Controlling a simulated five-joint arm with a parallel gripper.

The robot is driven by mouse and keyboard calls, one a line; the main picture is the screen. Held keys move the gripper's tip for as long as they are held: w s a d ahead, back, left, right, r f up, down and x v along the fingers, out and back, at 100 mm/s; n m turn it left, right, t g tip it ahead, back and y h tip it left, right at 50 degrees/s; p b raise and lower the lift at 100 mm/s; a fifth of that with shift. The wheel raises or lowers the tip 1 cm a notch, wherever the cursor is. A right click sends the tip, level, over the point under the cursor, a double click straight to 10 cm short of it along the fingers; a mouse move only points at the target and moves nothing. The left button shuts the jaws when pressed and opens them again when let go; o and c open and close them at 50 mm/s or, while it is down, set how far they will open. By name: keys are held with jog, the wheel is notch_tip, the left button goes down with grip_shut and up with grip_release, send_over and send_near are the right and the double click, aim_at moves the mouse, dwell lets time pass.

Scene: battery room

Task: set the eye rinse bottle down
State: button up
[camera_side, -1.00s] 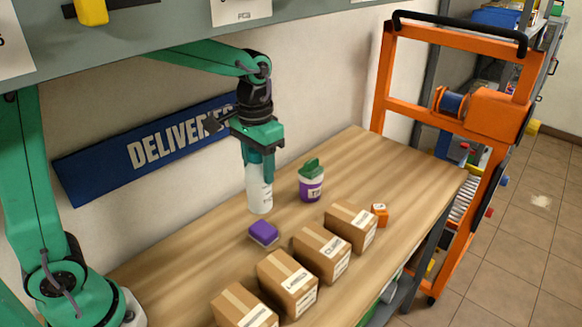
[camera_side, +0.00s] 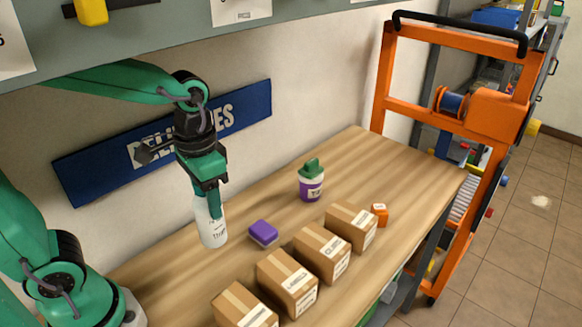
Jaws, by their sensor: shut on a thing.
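The bottle is close to upright with a slight tilt. I cannot tell whether its base touches the tabletop (camera_side: 385,178).
A purple block (camera_side: 263,233) lies just right of the bottle. A purple jar with a green lid (camera_side: 311,181) stands farther back. The right end is clear.

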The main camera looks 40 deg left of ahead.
jog(key=w+a+f, duration=0.4)
jog(key=a+f, duration=0.3)
jog(key=a, duration=0.4)
jog(key=shift+f, duration=0.1)
jog(key=shift+f, duration=1.9)
jog(key=shift+f, duration=0.1)
jog(key=o, duration=1.1)
jog(key=shift+o, duration=0.2)
